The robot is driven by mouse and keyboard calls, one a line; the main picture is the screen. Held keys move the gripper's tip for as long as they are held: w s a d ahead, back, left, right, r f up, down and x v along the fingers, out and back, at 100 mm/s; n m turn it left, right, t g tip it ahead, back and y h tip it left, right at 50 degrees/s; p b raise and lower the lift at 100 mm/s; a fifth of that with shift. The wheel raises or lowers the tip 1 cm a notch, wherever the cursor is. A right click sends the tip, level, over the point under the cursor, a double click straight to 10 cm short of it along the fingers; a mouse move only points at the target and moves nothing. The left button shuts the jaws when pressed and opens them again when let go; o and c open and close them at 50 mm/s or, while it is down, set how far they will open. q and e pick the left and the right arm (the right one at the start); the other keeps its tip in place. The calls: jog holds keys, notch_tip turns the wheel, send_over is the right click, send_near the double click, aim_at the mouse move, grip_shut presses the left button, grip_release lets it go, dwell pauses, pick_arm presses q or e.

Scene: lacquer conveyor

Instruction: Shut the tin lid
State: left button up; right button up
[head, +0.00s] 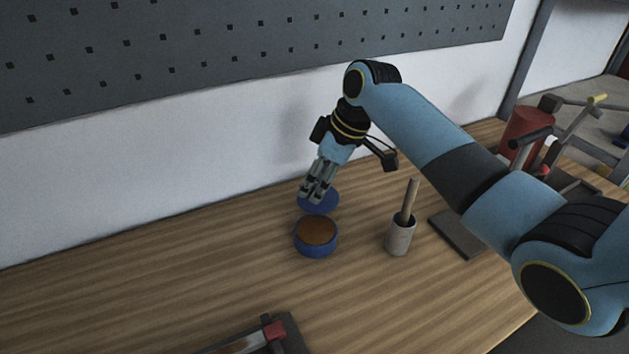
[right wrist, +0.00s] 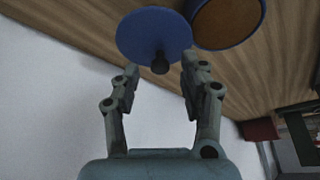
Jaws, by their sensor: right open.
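The tin (head: 316,249) is a round blue container with a brown top surface, standing open on the wooden bench; part of it shows in the right wrist view (right wrist: 256,36). Its blue round lid (head: 327,208) is open at the tin's far side, partly hidden by my right gripper. In the right wrist view the lid (right wrist: 150,30) shows a dark knob (right wrist: 160,65). My right gripper (head: 314,195) is open behind the lid, its fingertips either side of the knob in that view. I cannot tell whether they touch it. My left gripper is not in view.
A grey cup (head: 399,238) holding a wooden-handled tool stands right of the tin. A dark flat plate (head: 457,236) lies beyond the cup. A red canister (head: 524,134) stands at the far right. A dark tool with a red part (head: 273,330) lies at the front. The bench left of the tin is clear.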

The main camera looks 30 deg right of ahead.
jog(key=shift+w+a+f, duration=0.15)
jog(key=shift+f, duration=0.25)
grip_shut()
